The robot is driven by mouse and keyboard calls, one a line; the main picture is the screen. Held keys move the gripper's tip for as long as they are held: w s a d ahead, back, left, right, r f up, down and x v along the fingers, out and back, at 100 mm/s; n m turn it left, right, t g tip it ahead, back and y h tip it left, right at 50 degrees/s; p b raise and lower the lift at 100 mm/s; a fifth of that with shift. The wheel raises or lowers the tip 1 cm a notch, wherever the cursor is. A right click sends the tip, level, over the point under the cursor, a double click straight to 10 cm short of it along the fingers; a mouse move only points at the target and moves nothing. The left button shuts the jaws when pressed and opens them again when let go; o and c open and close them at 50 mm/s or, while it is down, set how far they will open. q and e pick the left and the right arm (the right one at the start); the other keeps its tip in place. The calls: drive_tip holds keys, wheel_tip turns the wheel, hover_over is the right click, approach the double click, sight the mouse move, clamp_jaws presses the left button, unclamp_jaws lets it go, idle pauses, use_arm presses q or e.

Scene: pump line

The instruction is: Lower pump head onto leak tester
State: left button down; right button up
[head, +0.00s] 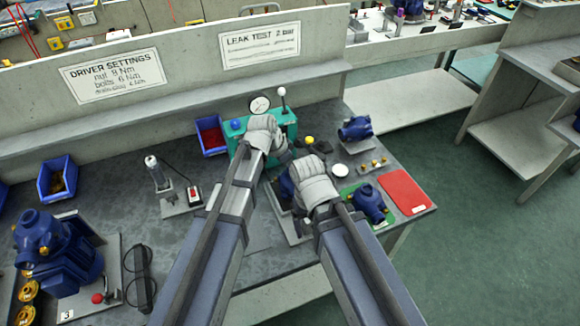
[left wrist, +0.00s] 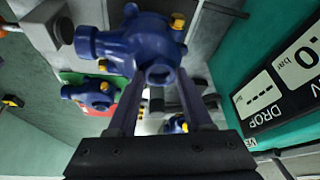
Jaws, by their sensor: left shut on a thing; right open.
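The teal leak tester (head: 240,126) stands at the back of the bench, with a round gauge and a white-knobbed lever. Its teal front with a DROP display fills the right of the left wrist view (left wrist: 265,100). My left gripper (left wrist: 158,92) is shut on a dark blue pump head (left wrist: 145,42) with brass fittings. The pump head is close beside the tester's front in that view; I cannot tell if they touch. In the head view my arms hide most of this area. My right gripper (head: 312,182) is open, its fingers mostly hidden behind its wrist.
Another blue pump part (head: 369,204) lies on a green mat beside a red mat (head: 405,192). A further blue part (head: 355,128) is at the back right. A pump assembly (head: 58,255), driver (head: 155,172) and blue bins (head: 57,180) are left. Clear bench lies between bins and driver.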

use_arm(q)
drive_tip(key=shift+f+b, duration=0.9)
drive_tip(key=shift+f, duration=0.05)
unclamp_jaws()
idle(0.4)
idle(0.4)
wheel_tip(320, 180, up, 9)
drive_tip(key=p, duration=0.9)
drive_tip(key=shift+r, duration=0.1)
drive_tip(key=shift+f, duration=0.25)
wheel_tip(320, 180, down, 8)
drive_tip(key=b, duration=0.8)
drive_tip(key=shift+r, duration=0.1)
